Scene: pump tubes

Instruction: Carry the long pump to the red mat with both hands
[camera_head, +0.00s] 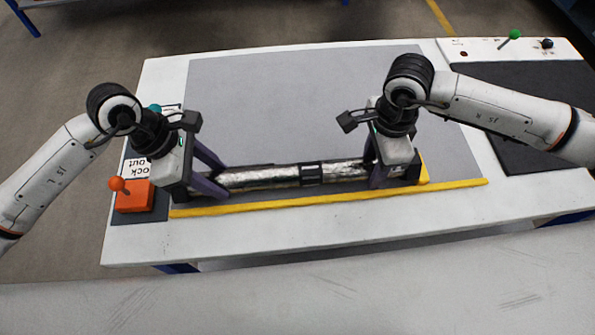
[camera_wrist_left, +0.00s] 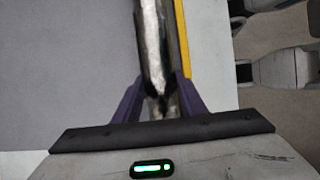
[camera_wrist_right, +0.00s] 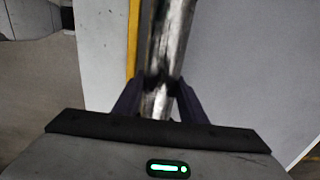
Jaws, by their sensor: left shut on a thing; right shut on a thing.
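The long pump (camera_head: 265,177) is a silver tube with a dark band near its middle. It lies crosswise along the front of the grey mat (camera_head: 290,100); I cannot tell if it touches the mat. My left gripper (camera_head: 213,178) is shut on its left part. My right gripper (camera_head: 374,167) is shut on its right part. The tube runs between the purple fingers in the left wrist view (camera_wrist_left: 152,45) and the right wrist view (camera_wrist_right: 170,40). The grippers partly hide both ends. No red mat shows in these views.
A yellow strip (camera_head: 330,197) runs along the front of the grey mat. An orange lever box (camera_head: 134,196) stands at left beside my left gripper. A dark mat (camera_head: 530,115) and a panel with a green-knobbed lever (camera_head: 511,36) are at right. The grey mat's back is clear.

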